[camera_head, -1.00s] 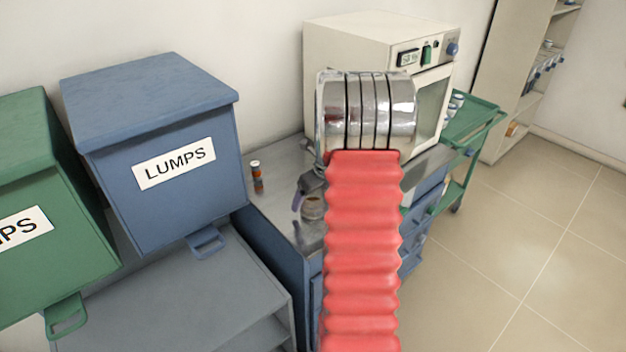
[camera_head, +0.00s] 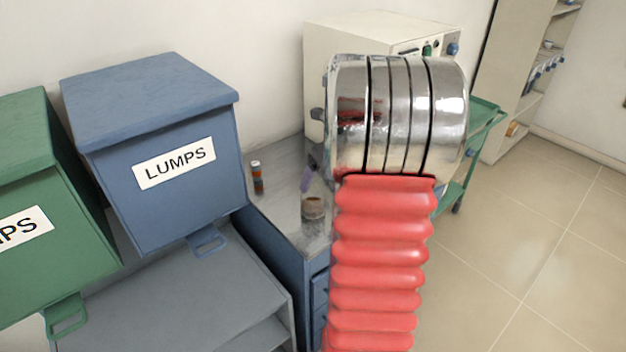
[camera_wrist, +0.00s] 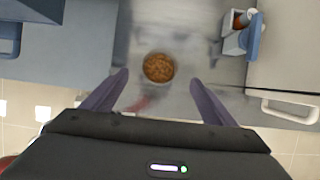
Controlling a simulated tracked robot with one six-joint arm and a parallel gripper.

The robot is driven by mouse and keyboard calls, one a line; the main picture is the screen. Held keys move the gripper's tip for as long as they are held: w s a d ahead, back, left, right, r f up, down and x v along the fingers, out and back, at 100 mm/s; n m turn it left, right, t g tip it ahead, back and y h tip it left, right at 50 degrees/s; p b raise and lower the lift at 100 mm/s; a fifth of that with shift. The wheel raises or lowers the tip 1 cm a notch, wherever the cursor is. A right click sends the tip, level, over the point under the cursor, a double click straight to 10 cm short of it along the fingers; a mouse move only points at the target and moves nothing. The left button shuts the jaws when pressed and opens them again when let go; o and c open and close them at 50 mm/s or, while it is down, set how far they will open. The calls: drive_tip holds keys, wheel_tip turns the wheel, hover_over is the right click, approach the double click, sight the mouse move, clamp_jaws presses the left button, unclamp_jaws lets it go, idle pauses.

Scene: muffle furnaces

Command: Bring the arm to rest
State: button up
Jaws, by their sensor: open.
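My gripper (camera_wrist: 158,92) is open in the wrist view, with its two purple-grey fingers apart and nothing between them. A small round crucible (camera_wrist: 159,68) with brown-orange contents stands on the metal bench below, a little beyond the fingertips in the picture. In the head view my arm, a red ribbed sleeve with a shiny metal joint, covers much of the bench. One purple finger of my gripper (camera_head: 308,180) shows just left of the arm, near the crucible (camera_head: 314,207). The rest of the gripper is hidden there.
A cream muffle furnace (camera_head: 350,42) stands behind my arm, partly hidden. A blue LUMPS bin (camera_head: 165,130) and a green bin (camera_head: 45,170) are at left. Open floor (camera_head: 540,230) lies at right.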

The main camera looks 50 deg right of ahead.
idle(0.6)
drive_tip(key=s+a+r+m, duration=0.3)
drive_tip(key=s+a+m, duration=0.1)
drive_tip(key=a+m, duration=0.7)
drive_tip(key=s+a+r+m, duration=0.3)
drive_tip(key=s+a+m, duration=0.2)
drive_tip(key=a+m, duration=0.7)
drive_tip(key=s+a+r+m+t, duration=0.1)
drive_tip(key=s+a+r+m, duration=0.3)
drive_tip(key=a+m, duration=0.7)
drive_tip(key=shift+s+a+m, duration=0.4)
drive_tip(key=shift+s+a, duration=0.35)
drive_tip(key=shift+a, duration=2.2)
drive_tip(key=shift+r, duration=0.1)
